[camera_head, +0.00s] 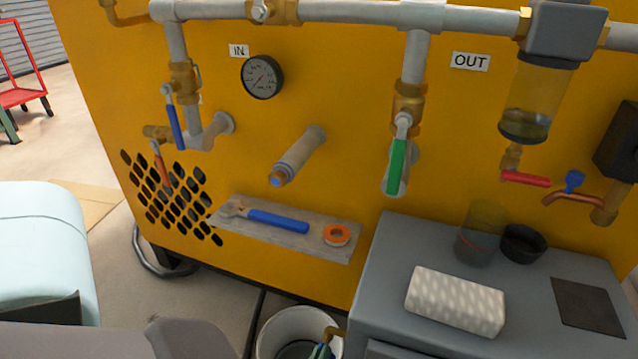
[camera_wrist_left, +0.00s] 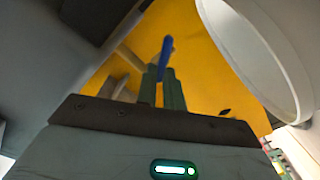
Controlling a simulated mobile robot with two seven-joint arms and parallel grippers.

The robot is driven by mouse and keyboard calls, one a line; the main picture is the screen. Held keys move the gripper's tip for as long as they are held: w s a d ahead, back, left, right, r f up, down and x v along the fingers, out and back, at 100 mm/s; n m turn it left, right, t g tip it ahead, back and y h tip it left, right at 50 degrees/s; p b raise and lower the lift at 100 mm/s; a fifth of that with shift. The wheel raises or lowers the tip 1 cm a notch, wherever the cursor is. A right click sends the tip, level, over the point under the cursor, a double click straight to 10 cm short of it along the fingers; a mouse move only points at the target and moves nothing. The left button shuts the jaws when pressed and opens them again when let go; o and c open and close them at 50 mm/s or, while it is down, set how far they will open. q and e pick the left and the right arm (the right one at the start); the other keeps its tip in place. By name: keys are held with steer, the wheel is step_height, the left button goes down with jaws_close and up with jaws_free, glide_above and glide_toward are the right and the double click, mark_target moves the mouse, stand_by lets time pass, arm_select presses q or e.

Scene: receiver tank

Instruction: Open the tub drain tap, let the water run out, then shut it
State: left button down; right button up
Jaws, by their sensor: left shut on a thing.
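The white tub (camera_head: 268,335) stands on the floor at the bottom of the head view, partly cut off by the frame edge. A brass tap (camera_head: 331,332) shows at its right side. My left gripper (camera_head: 322,351) is at this tap, low in the head view. In the left wrist view its green fingers (camera_wrist_left: 163,88) are shut on a blue handle (camera_wrist_left: 166,49), with a pale round rim (camera_wrist_left: 268,60) to the right. I cannot tell whether the tap is open or whether water is running. My right gripper is not in view.
A grey cabinet (camera_head: 385,290) stands right of the tub, bearing a white block (camera_head: 455,300) and a dark cup (camera_head: 522,244). The yellow panel (camera_head: 340,90) behind carries pipes, valves and a gauge (camera_head: 262,77). A shelf (camera_head: 290,238) holds a blue-handled wrench (camera_head: 278,221) and orange tape (camera_head: 336,235).

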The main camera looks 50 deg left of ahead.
arm_select(q)
steer(key=shift+n+p, duration=0.35)
steer(key=shift+n, duration=5.25)
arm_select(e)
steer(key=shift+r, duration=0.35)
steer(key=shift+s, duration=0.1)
arm_select(q)
steer(key=c, duration=1.6)
jaws_free()
steer(key=shift+o, duration=0.4)
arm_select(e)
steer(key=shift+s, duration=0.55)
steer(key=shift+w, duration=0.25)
